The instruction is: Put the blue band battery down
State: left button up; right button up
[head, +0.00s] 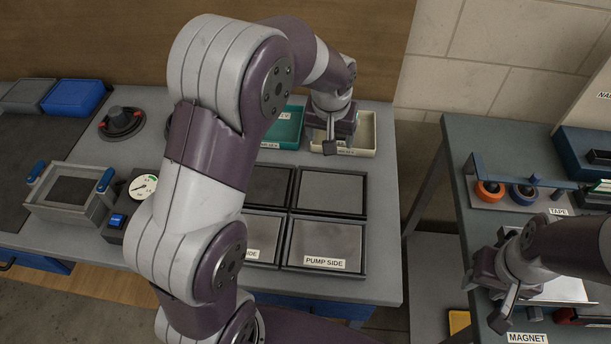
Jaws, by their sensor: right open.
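I cannot make out a blue band battery anywhere in this view. My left gripper (331,142) is over the cream tray (361,138) at the back of the left bench, pointing down. Its fingers are small and partly hidden, so I cannot tell whether it is open or holds anything. The teal tray (287,128) is beside the cream one, partly hidden by my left arm. My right gripper (490,300) is open over the right bench, near the MAGNET label (527,338). No object shows between its fingers.
Framed dark pads, one labelled PUMP SIDE (324,262), lie at the left bench's front. A gauge (143,187), a grey fixture (68,193) and a blue bin (75,97) are further left. Tape rolls (490,190) stand on the right bench. A gap separates the benches.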

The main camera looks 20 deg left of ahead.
pick_arm(q)
jog(key=s+f+m+g, duration=0.1)
jog(key=s+f, duration=0.2)
jog(key=s, duration=1.7)
jog(key=shift+a+m+g+h, duration=0.3)
jog(key=shift+a+m+g, duration=0.1)
